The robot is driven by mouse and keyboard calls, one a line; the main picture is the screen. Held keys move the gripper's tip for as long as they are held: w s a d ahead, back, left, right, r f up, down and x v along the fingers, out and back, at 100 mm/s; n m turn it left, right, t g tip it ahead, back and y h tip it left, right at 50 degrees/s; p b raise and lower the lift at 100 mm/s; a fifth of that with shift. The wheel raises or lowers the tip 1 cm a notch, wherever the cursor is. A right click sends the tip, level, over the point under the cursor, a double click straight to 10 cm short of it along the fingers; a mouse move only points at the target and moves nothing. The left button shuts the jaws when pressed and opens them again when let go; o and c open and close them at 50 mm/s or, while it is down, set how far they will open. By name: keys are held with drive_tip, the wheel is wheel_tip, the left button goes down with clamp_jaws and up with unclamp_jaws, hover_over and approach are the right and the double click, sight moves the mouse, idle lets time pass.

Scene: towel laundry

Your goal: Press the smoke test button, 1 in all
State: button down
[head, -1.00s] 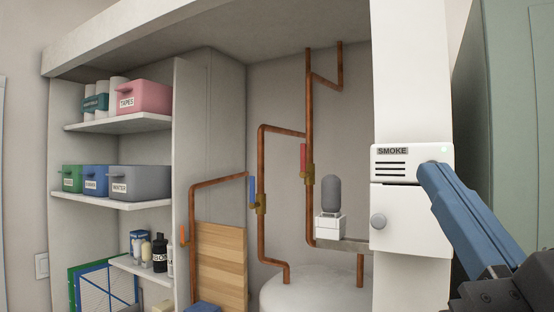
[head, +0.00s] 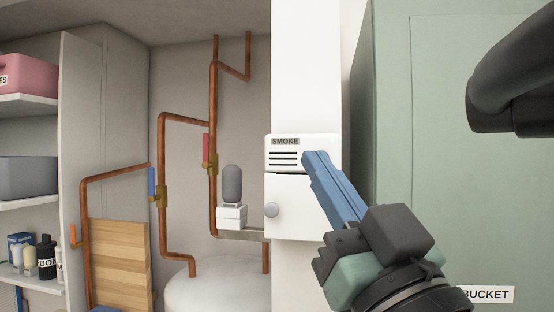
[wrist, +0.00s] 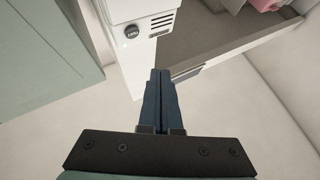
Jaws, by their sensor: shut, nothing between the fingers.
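The white smoke alarm box (head: 292,148), with a SMOKE label and dark vent slots, is mounted on the white post in the head view. A dark round button (wrist: 131,32) with small lettering shows on the box in the wrist view, near a small green light. In the head view my blue fingers hide that part of the box. My gripper (head: 316,156) is shut and empty, its tips overlapping the box's right half. In the wrist view the gripper tips (wrist: 160,72) lie apart from the button, which is above and left of them.
A green cabinet (head: 440,200) with a BUCKET label stands at right. Copper pipes (head: 213,120), a white tank (head: 215,288) and shelves are at left.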

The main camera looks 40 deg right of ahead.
drive_tip(key=shift+w+d+b, duration=0.3)
drive_tip(key=shift+w+d, duration=1.35)
drive_tip(key=shift+d, duration=0.3)
idle(0.6)
drive_tip(key=shift+w+d, duration=0.3)
drive_tip(key=shift+d, duration=0.05)
drive_tip(key=shift+w+d+b, duration=0.25)
drive_tip(key=shift+b, duration=0.15)
idle(0.6)
drive_tip(key=shift+s+a, duration=0.55)
drive_tip(key=shift+a, duration=0.05)
idle(0.3)
drive_tip(key=shift+s+a, duration=1.6)
drive_tip(key=shift+a, duration=0.3)
